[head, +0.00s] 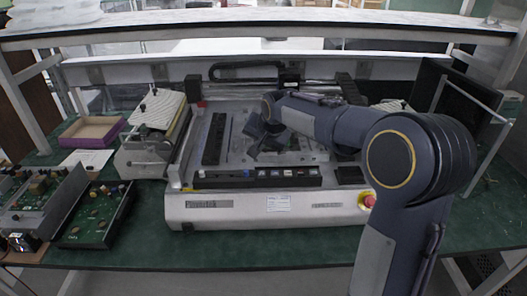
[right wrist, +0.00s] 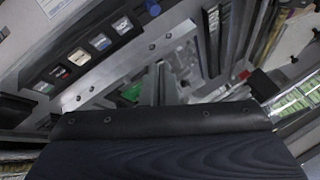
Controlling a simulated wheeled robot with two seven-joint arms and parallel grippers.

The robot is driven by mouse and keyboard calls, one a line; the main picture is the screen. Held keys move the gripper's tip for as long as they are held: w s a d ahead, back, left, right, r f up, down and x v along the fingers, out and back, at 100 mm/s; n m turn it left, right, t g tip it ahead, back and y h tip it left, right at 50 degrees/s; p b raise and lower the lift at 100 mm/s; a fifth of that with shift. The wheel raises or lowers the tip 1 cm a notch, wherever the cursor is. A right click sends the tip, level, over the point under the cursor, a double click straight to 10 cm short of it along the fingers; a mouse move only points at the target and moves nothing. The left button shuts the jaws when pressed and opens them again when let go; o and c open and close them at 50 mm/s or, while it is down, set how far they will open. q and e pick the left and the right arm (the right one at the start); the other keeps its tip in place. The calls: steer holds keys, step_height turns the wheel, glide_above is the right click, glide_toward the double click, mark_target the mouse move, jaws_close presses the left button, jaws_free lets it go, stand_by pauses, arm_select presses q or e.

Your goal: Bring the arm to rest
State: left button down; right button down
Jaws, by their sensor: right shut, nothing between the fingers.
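My right arm enters the head view from the right and reaches left over the machine. My right gripper (head: 258,138) is over the machine's grey work bed, with its fingers dark and partly hidden by the wrist. In the right wrist view the gripper (right wrist: 160,84) appears shut and empty, with the bed beyond it. The machine (head: 335,208) has a pale front panel. A black strip with small square compartments (head: 258,179) runs along its front and also shows in the right wrist view (right wrist: 88,55). My left gripper is not in view.
A red button (head: 368,199) sits at the machine's front right, near my arm. A tilted pale unit (head: 155,112), a purple-edged box (head: 92,131) and circuit boards (head: 95,218) stand left. A shelf (head: 250,29) crosses above. The green tabletop (head: 255,250) is clear in front.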

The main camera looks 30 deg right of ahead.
steer(key=shift+s+a+r, duration=0.2)
steer(key=shift+r, duration=0.3)
